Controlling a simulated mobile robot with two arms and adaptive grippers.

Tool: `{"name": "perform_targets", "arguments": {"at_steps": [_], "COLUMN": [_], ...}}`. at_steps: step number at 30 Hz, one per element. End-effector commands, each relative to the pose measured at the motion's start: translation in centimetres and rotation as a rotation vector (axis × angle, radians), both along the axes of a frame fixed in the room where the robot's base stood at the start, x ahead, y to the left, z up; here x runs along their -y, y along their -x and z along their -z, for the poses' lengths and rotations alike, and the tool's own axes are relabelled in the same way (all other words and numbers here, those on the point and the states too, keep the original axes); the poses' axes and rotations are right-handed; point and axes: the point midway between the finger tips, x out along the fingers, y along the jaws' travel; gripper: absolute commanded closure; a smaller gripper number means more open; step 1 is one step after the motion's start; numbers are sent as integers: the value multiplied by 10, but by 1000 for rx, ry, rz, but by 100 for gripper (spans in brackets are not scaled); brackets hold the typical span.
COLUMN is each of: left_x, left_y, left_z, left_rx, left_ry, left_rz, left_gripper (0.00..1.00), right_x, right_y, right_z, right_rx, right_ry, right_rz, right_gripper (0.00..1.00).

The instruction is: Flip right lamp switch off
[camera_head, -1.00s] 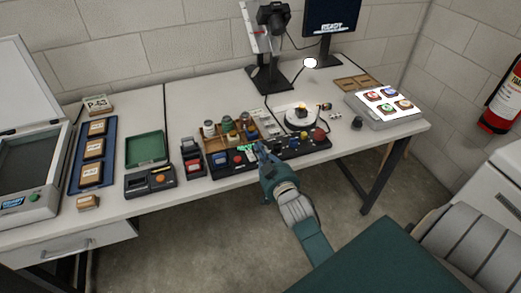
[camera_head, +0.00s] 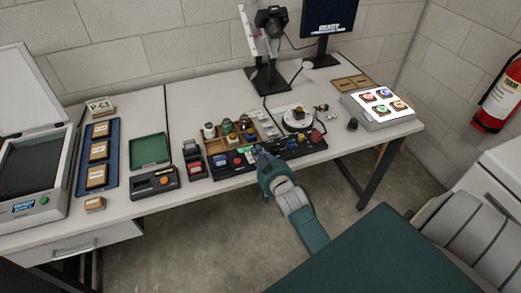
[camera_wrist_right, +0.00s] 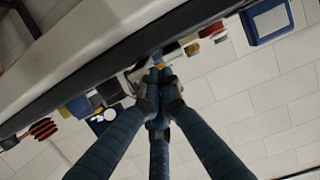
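A black control panel (camera_head: 305,149) with several coloured knobs and switches lies along the table's front edge. My right gripper (camera_head: 258,152) reaches the left-middle part of this panel from the front. In the wrist view my right gripper (camera_wrist_right: 158,72) has its fingers drawn together, with nothing seen between them. The tips are at the panel's edge, beside a small yellow-orange part; I cannot tell which switch they touch. The lamp switch itself cannot be made out. My left gripper is out of view.
A wooden tray of jars (camera_head: 215,144) stands behind the panel. A round turntable (camera_head: 297,119) is behind it to the right. A lit light box (camera_head: 377,113) is at the right. The monitor (camera_head: 330,17) shows text.

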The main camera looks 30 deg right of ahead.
Motion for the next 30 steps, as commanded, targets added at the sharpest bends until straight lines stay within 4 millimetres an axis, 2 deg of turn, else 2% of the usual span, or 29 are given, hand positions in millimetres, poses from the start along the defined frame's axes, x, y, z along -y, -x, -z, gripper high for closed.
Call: {"name": "perform_targets", "arguments": {"at_steps": [5, 10, 11, 15, 21, 25, 30], "left_x": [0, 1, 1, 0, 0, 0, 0], "left_y": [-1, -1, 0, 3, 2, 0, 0], "left_z": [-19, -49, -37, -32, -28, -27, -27], "left_rx": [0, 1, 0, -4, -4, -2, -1], "left_ry": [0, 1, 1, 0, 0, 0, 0], "left_rz": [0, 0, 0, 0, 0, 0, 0], "left_gripper": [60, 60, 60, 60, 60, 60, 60], "right_x": [1, 4, 1, -7, -14, -17, -18], "right_y": [-5, -15, -3, 29, 61, 72, 77], "right_z": [-20, -53, -43, -54, -69, -75, -77], "right_rx": [1, -1, -5, -4, -3, -1, -1], "right_ry": [0, -1, -2, -1, 0, -1, -1], "right_rz": [-1, -2, -3, -2, -2, -2, -2], "right_gripper": [100, 100, 100, 100, 100, 100, 100]}}
